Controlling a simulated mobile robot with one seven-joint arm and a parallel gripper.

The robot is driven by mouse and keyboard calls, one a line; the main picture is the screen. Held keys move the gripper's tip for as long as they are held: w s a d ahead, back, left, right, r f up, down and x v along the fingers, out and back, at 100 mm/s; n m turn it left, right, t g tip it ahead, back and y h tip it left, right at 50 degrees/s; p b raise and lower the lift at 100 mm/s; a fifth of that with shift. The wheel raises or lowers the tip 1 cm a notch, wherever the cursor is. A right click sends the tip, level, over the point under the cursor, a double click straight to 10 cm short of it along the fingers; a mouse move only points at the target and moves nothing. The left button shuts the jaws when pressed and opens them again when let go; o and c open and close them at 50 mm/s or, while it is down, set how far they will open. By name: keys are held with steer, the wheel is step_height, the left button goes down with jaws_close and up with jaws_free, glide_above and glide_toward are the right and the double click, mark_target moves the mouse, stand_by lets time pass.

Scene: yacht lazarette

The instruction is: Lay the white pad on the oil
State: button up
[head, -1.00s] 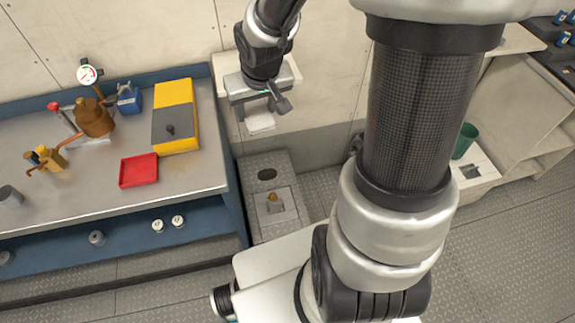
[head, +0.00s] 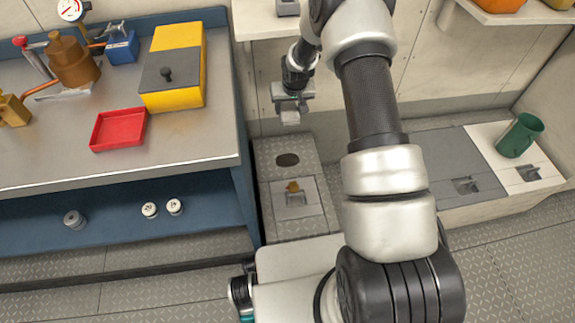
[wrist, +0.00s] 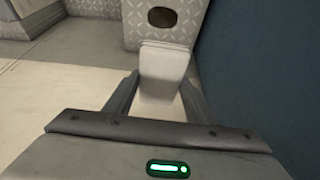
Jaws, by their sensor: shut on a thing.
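My gripper (head: 291,106) is shut on the white pad (head: 290,117), which hangs just below the fingers. In the wrist view the pad (wrist: 163,70) stands out between the two fingers (wrist: 160,98). A dark brown oval patch (head: 287,160), likely the oil, is on the grey tread-plate surface beside the workbench. It also shows in the wrist view (wrist: 162,17), just beyond the pad's far edge. The pad is above and apart from the patch in the head view. I cannot tell the exact height.
The blue-framed workbench (head: 200,150) stands close on the left, with a red tray (head: 118,129) and yellow box (head: 173,85). A green cup (head: 520,135) stands at the right.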

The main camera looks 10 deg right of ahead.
steer(key=f, duration=0.8)
steer(key=w+f+b, duration=0.1)
steer(key=f, duration=0.8)
steer(key=w+f+b, duration=0.1)
steer(key=f, duration=0.7)
steer(key=shift+f, duration=0.35)
steer(key=shift+f+b, duration=0.8)
steer(key=shift+f, duration=1.15)
steer(key=shift+f, duration=0.2)
steer(key=o, duration=1.1)
